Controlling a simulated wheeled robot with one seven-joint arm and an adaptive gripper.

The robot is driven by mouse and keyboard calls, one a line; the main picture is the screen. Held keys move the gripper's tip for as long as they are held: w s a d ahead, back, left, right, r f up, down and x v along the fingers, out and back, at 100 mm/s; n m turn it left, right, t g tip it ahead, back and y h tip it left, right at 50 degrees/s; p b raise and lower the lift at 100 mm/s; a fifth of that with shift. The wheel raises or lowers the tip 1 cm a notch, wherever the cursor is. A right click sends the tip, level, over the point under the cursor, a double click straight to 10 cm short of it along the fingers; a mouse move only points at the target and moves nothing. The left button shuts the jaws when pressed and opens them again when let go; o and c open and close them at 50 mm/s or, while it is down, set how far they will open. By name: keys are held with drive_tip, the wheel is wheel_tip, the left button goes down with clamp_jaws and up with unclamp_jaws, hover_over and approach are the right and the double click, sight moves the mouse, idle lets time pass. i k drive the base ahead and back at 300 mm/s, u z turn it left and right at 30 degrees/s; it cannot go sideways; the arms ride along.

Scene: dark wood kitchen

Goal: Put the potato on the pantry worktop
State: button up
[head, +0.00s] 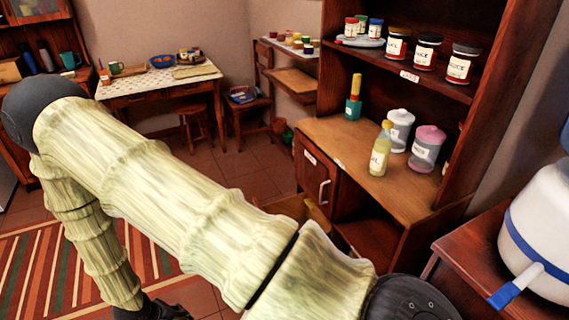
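The pantry worktop (345,148) is the light brown wooden surface of the dark cupboard on the right. A yellow oil bottle (381,150), a white-lidded jar (401,130), a pink-lidded jar (426,150) and a small green container (353,108) stand on it. Its front left part is bare. I see no potato in this view. My arm bends across the picture, and its dark end, my gripper (160,309), shows at the bottom edge, left of and well below the worktop. The fingers are cut off or hidden, so its state and anything in it cannot be seen.
Sauce jars (428,51) stand on the shelf above the worktop. Below it are a cupboard front with a handle (323,192) and an apparently open compartment, partly behind my arm. A white appliance (540,225) stands at right.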

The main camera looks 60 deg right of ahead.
sight(339, 141)
drive_tip(key=i, duration=1.2)
drive_tip(key=z, duration=0.45)
drive_tip(key=i, duration=1.35)
drive_tip(key=z, duration=1.55)
drive_tip(key=i, duration=0.95)
drive_tip(key=z, duration=0.95)
